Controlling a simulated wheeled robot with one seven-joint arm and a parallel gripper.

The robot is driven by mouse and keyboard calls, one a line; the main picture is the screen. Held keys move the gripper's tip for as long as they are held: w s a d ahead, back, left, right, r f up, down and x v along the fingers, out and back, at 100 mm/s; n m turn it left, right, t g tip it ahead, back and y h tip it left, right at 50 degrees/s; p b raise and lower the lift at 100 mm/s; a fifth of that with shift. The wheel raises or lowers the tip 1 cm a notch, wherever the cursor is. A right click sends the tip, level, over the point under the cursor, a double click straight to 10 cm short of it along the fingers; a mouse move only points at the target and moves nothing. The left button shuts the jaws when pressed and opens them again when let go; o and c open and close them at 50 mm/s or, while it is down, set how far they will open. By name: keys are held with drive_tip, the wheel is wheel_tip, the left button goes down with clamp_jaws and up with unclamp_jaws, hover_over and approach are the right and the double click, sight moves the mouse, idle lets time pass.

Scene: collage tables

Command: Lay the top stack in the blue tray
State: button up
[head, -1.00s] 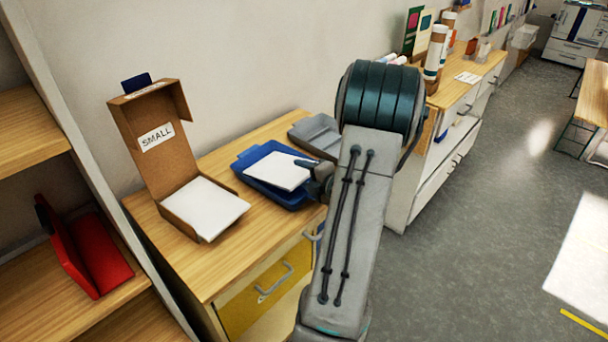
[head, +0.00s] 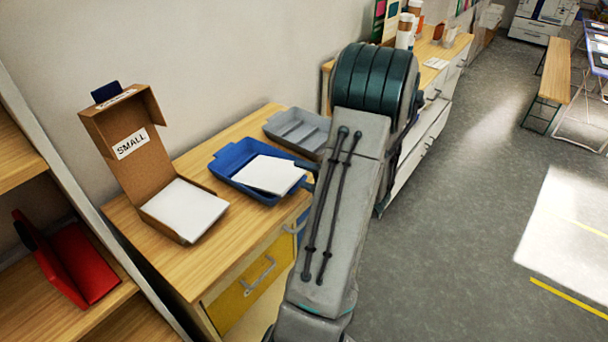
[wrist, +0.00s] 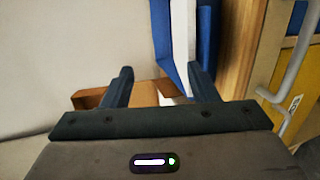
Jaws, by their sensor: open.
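The blue tray (head: 222,164) stands on the wooden cabinet top, with a white stack (head: 268,174) lying in it. The stack's right corner reaches the tray's right side; I cannot tell whether it lies flat or rests on the rim. My gripper (wrist: 160,74) is open, its two dark fingers apart in the wrist view. There the stack's white edge (wrist: 182,35) and the blue tray (wrist: 160,45) show beyond the right finger. In the head view my arm hides most of the gripper, which is close to the stack's right corner.
Left of the tray, an open cardboard box (head: 112,128) marked SMALL holds another white stack (head: 186,209). A grey divided tray (head: 300,128) stands behind right. A red holder (head: 80,262) sits on the left shelf. Bare wood (head: 200,255) lies in front of the box.

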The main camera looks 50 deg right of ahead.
wheel_tip(320, 180, up, 6)
drive_tip(key=s+p, duration=0.3)
drive_tip(key=p, duration=0.3)
drive_tip(key=shift+d, duration=0.15)
idle(0.5)
